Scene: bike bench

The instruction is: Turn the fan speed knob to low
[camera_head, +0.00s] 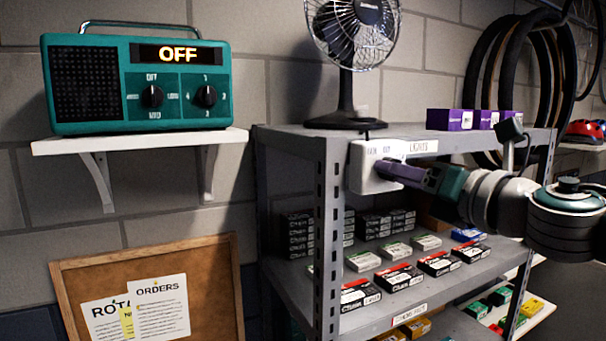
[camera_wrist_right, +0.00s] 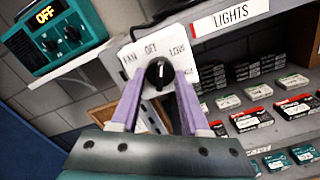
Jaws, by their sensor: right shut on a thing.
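The fan speed control is a white box (camera_head: 368,183) on the front of the grey shelf unit, below the black fan (camera_head: 352,40). In the right wrist view the box (camera_wrist_right: 190,53) reads FAN, OFF and LOW, and its black knob (camera_wrist_right: 159,74) sits in the middle. The knob's pale mark appears to point up towards OFF; its exact angle is hard to tell. My right gripper (camera_head: 384,170) reaches in from the right. Its purple fingers (camera_wrist_right: 160,80) are shut on the knob, one on each side. My left gripper is not in view.
A teal radio (camera_head: 140,78) showing OFF stands on a white wall shelf (camera_head: 140,142) to the left. The grey shelf unit (camera_head: 300,140) holds several small boxes. Purple boxes (camera_head: 450,119) stand on its top, and tyres (camera_head: 515,80) hang behind. A corkboard (camera_head: 215,285) leans lower left.

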